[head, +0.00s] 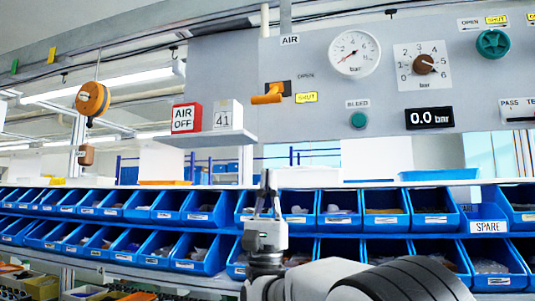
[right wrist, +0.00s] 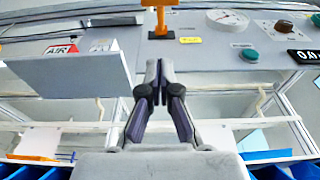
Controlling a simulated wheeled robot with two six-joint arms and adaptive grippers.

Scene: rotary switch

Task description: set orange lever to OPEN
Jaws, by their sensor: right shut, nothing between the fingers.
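The orange lever (head: 266,97) is on the grey panel under the AIR sign, over a black plate. Its handle end shows to the left in the head view. A white OPEN label (head: 306,76) is at its upper right and a yellow SHUT label (head: 306,98) at its right. The lever also shows at the top of the right wrist view (right wrist: 160,20). My right gripper (head: 266,180) is below the lever, pointing up, apart from it. Its fingers (right wrist: 158,66) are together and empty. My left gripper is out of view.
A small shelf (head: 215,137) with an AIR OFF box (head: 186,118) and a white 41 box (head: 228,115) juts out left of the lever. A gauge (head: 354,53), brown knob (head: 424,64) and green knob (head: 493,43) are to the right. Blue bins (head: 338,211) line the area below.

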